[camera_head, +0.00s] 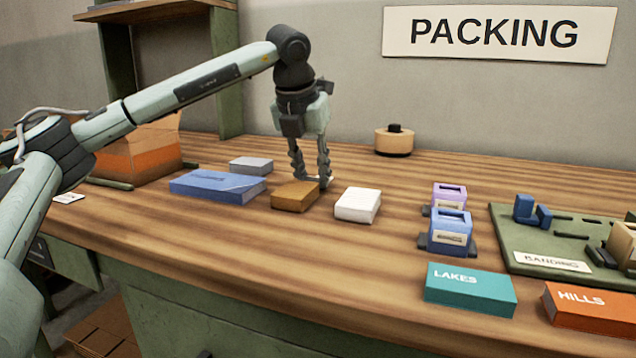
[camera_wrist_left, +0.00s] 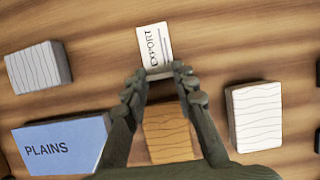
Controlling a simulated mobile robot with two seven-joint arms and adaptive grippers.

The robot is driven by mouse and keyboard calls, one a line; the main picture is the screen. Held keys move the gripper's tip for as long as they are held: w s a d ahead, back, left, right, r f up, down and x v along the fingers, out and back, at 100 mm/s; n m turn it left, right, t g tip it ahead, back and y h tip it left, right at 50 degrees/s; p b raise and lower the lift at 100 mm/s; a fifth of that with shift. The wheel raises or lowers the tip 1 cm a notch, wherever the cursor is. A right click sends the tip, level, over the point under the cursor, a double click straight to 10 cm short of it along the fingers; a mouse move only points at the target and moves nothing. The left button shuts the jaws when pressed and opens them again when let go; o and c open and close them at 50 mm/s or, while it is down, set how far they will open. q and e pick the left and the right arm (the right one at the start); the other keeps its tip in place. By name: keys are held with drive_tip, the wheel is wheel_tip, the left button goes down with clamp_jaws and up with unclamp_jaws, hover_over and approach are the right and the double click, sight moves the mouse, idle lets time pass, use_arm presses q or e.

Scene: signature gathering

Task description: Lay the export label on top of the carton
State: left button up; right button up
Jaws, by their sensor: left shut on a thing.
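The white export label (camera_wrist_left: 154,46), printed EXPORT, shows in the left wrist view. My left gripper (camera_wrist_left: 160,78) is shut on its near edge, with the rest of the label extending beyond the fingertips. In the head view my left gripper (camera_head: 318,180) points down, low over the table, just behind the brown block; I cannot make out the label there. An open cardboard carton (camera_head: 135,163) with an orange band stands at the far left of the table, well left of the gripper. My right gripper is not in view.
Between carton and gripper lie a blue PLAINS block (camera_head: 215,187) and a grey block (camera_head: 251,165). The brown block (camera_head: 295,195) and white block (camera_head: 357,205) are close by. Stampers (camera_head: 450,232), a LAKES box (camera_head: 468,290) and a green board (camera_head: 510,235) stand right.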

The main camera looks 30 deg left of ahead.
use_arm(q)
drive_tip(key=shift+r, duration=0.15)
drive_tip(key=shift+c, duration=0.3)
wheel_tip(320, 180, up, 4)
drive_tip(key=shift+r, duration=0.15)
drive_tip(key=s+a+r, duration=0.6)
drive_tip(key=s+a, duration=0.2)
drive_tip(key=shift+s+r, duration=0.2)
drive_tip(key=shift+s, duration=0.15)
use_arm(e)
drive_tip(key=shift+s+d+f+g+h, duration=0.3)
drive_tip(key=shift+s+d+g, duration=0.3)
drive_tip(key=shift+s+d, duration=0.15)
